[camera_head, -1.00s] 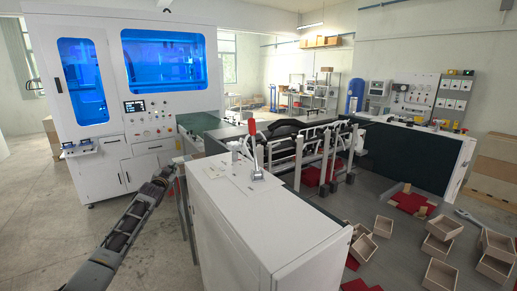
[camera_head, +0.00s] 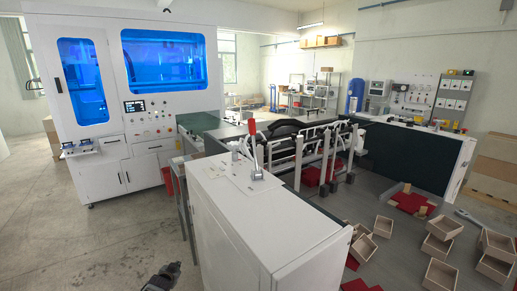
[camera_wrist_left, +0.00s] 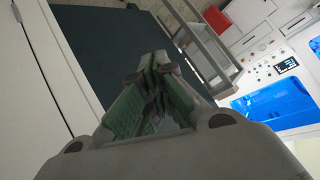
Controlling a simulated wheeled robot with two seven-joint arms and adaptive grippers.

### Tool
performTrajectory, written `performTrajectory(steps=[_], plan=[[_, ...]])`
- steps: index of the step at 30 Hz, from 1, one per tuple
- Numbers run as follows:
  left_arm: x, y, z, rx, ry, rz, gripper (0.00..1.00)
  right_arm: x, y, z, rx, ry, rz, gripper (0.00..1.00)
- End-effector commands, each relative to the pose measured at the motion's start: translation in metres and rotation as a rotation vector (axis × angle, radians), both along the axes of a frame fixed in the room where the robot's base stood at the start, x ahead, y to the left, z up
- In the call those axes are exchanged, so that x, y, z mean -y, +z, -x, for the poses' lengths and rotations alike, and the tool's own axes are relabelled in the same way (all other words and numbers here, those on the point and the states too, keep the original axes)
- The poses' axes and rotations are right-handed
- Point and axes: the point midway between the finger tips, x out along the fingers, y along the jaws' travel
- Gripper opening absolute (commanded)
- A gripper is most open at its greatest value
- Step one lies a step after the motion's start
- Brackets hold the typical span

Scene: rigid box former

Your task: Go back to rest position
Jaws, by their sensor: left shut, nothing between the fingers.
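My left gripper (camera_head: 170,268) shows low in the head view, left of the white cabinet (camera_head: 262,230) and over the bare floor. Only its front end is in the picture, and it is apart from the cabinet there. In the left wrist view my left gripper (camera_wrist_left: 152,75) shows its green-lined fingers closed together at the tips with nothing between them. My right gripper is in neither view.
The white machine with blue windows (camera_head: 150,90) stands at the back left. A red-handled lever clamp (camera_head: 252,135) stands on the cabinet top. Several open boxes (camera_head: 440,245) lie on the grey surface at right. The floor at left is clear.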

Motion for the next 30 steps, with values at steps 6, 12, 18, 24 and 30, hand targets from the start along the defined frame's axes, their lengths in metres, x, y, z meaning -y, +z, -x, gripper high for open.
performTrajectory(steps=[6,12,18,24,30], plan=[[0.011,-0.081,0.066,-0.12,0.013,0.025,0.0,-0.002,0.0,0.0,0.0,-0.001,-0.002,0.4],[0.023,-0.145,0.132,-0.222,0.025,0.051,0.0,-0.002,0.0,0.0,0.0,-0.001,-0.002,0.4],[0.038,-0.202,0.203,-0.322,0.036,0.075,0.0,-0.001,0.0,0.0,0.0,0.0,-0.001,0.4],[0.055,-0.251,0.28,-0.419,0.045,0.101,0.0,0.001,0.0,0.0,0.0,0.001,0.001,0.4],[0.074,-0.291,0.361,-0.512,0.051,0.126,0.0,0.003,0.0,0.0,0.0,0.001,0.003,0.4]])
